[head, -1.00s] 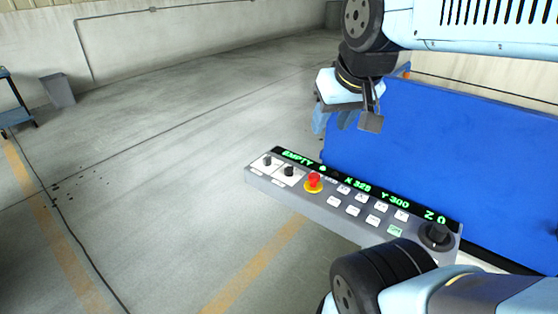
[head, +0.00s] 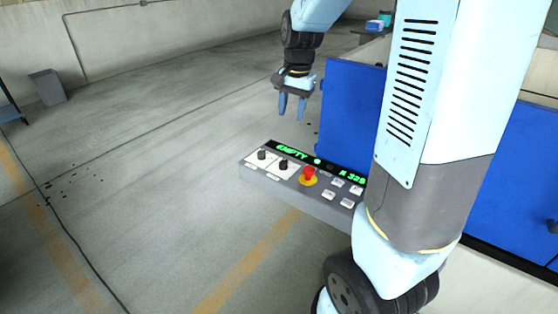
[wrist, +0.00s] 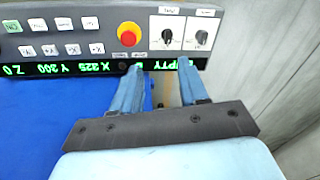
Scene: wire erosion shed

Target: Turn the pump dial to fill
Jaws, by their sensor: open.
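The control panel (head: 325,208) is a grey box with a green-lit display reading EMPTY. At its left end in the head view are two black dials on white plates: an outer dial (head: 262,155) and an inner dial (head: 283,164). The wrist view shows the inner dial (wrist: 167,36) and outer dial (wrist: 201,37) near the top; their labels are too small to read, so I cannot tell which is the pump dial. My gripper (head: 292,113) is open and empty, pointing down above and behind the dials. Its fingertips (wrist: 160,66) appear below them in the wrist view.
A red emergency button (head: 309,174) on a yellow base sits beside the inner dial, with white keys (head: 338,183) beyond it. A blue machine panel (head: 350,115) stands behind. My arm hides the panel's right part in the head view. Open floor lies to the left.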

